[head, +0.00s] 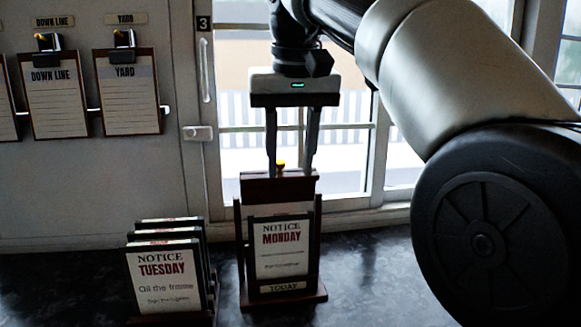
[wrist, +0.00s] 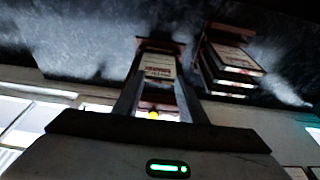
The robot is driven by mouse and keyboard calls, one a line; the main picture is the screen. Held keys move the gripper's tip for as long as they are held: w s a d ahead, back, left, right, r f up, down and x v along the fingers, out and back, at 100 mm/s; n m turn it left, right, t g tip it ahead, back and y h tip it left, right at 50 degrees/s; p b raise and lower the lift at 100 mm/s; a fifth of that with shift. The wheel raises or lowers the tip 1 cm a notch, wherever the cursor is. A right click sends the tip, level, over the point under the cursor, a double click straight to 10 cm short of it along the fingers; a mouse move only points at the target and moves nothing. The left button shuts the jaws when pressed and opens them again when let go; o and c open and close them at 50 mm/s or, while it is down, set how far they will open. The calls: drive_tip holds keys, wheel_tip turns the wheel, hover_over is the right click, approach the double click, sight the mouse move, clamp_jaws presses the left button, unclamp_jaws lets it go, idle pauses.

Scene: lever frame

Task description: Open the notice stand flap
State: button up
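The notice stand (head: 242,262) is dark reddish wood and stands upright on the dark counter by the window. It holds a "NOTICE MONDAY" card (head: 281,247) above a "TODAY" label (head: 283,287). A small yellow knob (head: 281,165) shows at the stand's top. It also shows in the wrist view (wrist: 154,115), between the fingers. My gripper (head: 291,170) points down over the stand, its fingers apart. The fingertips are at the stand's top edge; I cannot tell whether they touch it. Nothing is seen held. Which panel is the flap is not clear.
A rack of several notice cards, "NOTICE TUESDAY" in front (head: 163,280), stands close at left of the stand. Clipboards (head: 128,92) hang on the wall at left. The window (head: 340,150) is behind. Bare counter (head: 365,265) lies at right, below my arm.

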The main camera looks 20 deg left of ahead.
drive_tip(key=shift+c, duration=0.3)
drive_tip(key=c, duration=0.3)
drive_tip(key=shift+m, duration=0.4)
drive_tip(key=c, duration=0.4)
drive_tip(key=shift+a+f+m+t+y+b, duration=0.1)
drive_tip(key=shift+m+t+y+b, duration=0.4)
drive_tip(key=shift+m+b, duration=0.2)
clamp_jaws()
drive_tip(key=m+t+y+b, duration=0.5)
drive_tip(key=m+t+y, duration=0.1)
drive_tip(key=m, duration=0.8)
approach(281, 168)
drive_tip(key=shift+x, duration=3)
